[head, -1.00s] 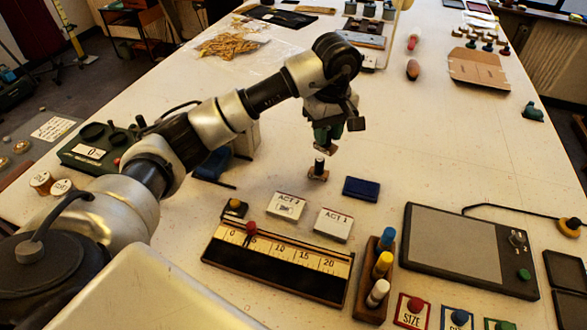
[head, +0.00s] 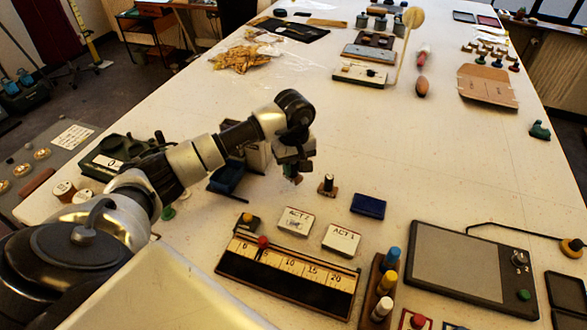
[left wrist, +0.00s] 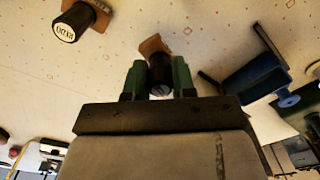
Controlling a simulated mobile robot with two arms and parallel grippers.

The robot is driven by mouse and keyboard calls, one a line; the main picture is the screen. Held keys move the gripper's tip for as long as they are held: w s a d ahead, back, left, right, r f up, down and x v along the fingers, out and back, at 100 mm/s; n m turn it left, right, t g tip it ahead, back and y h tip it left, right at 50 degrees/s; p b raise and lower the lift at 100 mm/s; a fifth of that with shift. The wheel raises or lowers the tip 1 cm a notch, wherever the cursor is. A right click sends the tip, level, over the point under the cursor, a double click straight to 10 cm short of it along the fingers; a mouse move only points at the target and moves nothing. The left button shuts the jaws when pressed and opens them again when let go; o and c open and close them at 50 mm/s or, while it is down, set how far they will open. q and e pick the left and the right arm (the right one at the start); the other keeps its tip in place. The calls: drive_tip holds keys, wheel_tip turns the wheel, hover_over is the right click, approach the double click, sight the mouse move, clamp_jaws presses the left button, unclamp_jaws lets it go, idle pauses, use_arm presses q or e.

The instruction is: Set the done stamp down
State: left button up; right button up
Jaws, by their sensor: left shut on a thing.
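My left gripper (head: 293,176) is over the table, left of a standing stamp. In the left wrist view its green fingers (left wrist: 159,80) are shut on a stamp with a dark handle and a wooden base (left wrist: 152,45). The held stamp's label cannot be read, and I cannot tell whether its base touches the table. The other stamp (head: 328,185) stands upright and apart on the table; in the left wrist view this stamp (left wrist: 66,27) reads REDO. My right gripper is not in view.
A dark blue pad (head: 368,206) lies right of the standing stamp. The ACT 2 block (head: 296,221) and ACT 1 block (head: 341,239) are nearer. A blue object (left wrist: 257,80) is close to the right of the held stamp in the wrist view. Bare table lies beyond the stamps.

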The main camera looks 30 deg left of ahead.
use_arm(q)
wheel_tip(320, 180, down, 2)
drive_tip(key=shift+f+p, duration=0.15)
drive_tip(key=shift+p, duration=0.25)
drive_tip(key=shift+f+b, duration=0.3)
drive_tip(key=o, duration=0.8)
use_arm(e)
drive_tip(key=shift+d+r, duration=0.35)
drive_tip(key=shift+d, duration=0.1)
use_arm(q)
drive_tip(key=shift+r+p, duration=0.3)
drive_tip(key=shift+p, duration=0.1)
wheel_tip(320, 180, up, 11)
drive_tip(key=b, duration=0.4)
drive_tip(key=shift+r, duration=0.4)
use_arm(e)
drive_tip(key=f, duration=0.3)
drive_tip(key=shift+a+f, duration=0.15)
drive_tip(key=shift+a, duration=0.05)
